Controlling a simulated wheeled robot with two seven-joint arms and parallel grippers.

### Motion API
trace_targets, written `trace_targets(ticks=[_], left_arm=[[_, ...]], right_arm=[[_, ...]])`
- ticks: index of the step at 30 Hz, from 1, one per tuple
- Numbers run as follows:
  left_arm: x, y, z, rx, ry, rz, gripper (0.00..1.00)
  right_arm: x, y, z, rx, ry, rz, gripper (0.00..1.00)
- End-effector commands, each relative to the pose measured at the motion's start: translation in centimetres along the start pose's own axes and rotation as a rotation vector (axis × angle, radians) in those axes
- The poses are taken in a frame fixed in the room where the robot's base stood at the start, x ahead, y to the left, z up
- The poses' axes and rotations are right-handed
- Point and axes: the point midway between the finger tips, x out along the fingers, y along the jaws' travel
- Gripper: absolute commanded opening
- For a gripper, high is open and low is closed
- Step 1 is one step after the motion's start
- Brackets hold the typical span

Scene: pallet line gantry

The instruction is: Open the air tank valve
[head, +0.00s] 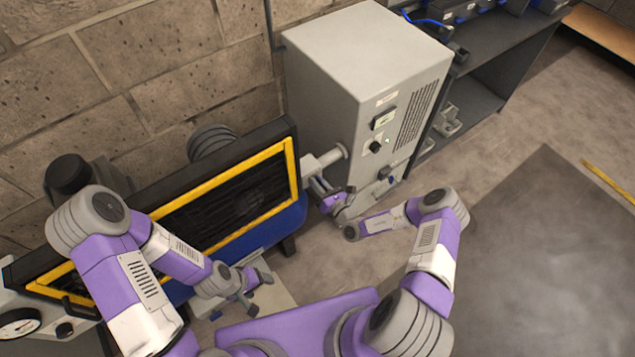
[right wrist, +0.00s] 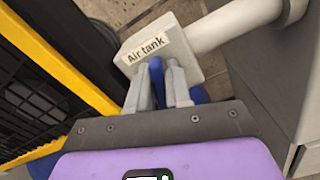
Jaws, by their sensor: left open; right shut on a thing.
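The air tank valve has a grey body with an "Air tank" label (right wrist: 148,53) in the right wrist view. Its blue handle (right wrist: 156,72) sits between the two fingers of my right gripper (right wrist: 158,84), which is shut on it. In the head view my right gripper (head: 318,187) is at the valve, between the yellow-framed unit and the grey cabinet; the handle is mostly hidden there. My left gripper (head: 258,292) is open and empty, low in front of the yellow-framed unit.
A black and blue unit with a yellow frame (head: 292,172) stands left of the valve. A grey pipe (right wrist: 240,22) runs from the valve toward the tall grey cabinet (head: 335,75). A dark shelf (head: 490,50) stands behind.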

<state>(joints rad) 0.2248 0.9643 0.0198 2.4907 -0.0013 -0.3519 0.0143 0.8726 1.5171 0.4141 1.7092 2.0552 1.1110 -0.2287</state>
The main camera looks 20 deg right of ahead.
Motion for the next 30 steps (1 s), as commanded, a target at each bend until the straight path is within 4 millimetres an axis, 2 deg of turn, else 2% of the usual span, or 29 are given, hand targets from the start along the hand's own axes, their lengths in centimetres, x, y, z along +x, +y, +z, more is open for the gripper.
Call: trace_targets(ticks=[30], left_arm=[[-0.10,0.04,0.01,0.000,0.000,0.000,0.69]], right_arm=[[-0.06,-0.57,-0.39,0.950,0.001,-0.001,0.00]])
